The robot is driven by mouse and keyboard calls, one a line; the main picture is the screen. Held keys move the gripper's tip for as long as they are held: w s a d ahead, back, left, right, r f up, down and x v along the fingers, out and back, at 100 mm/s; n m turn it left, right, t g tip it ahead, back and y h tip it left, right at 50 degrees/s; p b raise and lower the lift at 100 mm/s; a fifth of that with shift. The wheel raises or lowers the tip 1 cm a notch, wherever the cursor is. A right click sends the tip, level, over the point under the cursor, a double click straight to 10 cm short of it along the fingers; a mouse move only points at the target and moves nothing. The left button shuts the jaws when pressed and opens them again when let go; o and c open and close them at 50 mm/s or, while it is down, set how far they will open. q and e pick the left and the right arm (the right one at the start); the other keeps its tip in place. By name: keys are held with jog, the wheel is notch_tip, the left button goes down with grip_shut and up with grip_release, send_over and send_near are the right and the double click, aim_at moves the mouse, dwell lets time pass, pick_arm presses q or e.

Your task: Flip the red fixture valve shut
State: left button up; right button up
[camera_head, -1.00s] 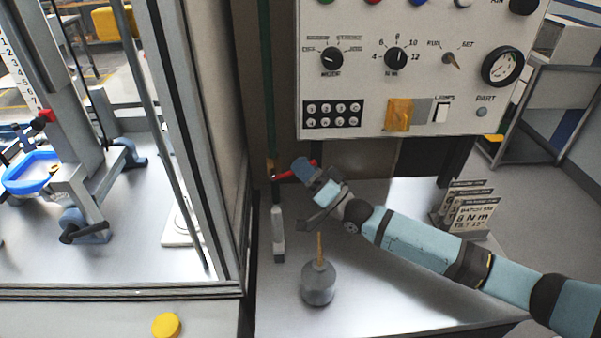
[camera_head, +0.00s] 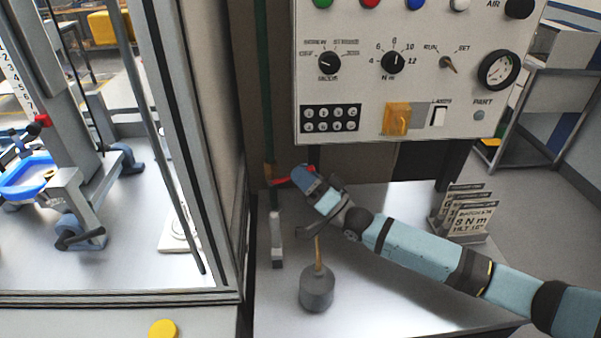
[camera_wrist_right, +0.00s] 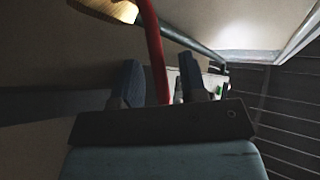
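The red valve lever (camera_head: 281,182) sticks out to the right from the green vertical pipe (camera_head: 266,110) beside the panel. In the head view my right gripper (camera_head: 301,172) is at the lever and hides its outer end. In the right wrist view the red lever (camera_wrist_right: 154,45) runs down between the two blue fingers of my right gripper (camera_wrist_right: 160,66). The fingers are apart, with a gap visible on each side of the lever. A brass-coloured valve part (camera_wrist_right: 108,8) shows at the lever's top end. My left gripper is not in view.
A control panel (camera_head: 400,75) hangs above the arm. A grey oil can (camera_head: 317,289) stands on the metal bench (camera_head: 400,310) below the gripper. Small sign cards (camera_head: 468,212) stand at right. A framed enclosure (camera_head: 120,295) is at left, with a yellow button (camera_head: 163,329) in front.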

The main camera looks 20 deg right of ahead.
jog(key=v, duration=0.6)
jog(key=shift+s+d+f+b, duration=0.2)
jog(key=shift+s+d+b, duration=0.05)
jog(key=shift+b, duration=0.15)
jog(key=shift+c, duration=0.2)
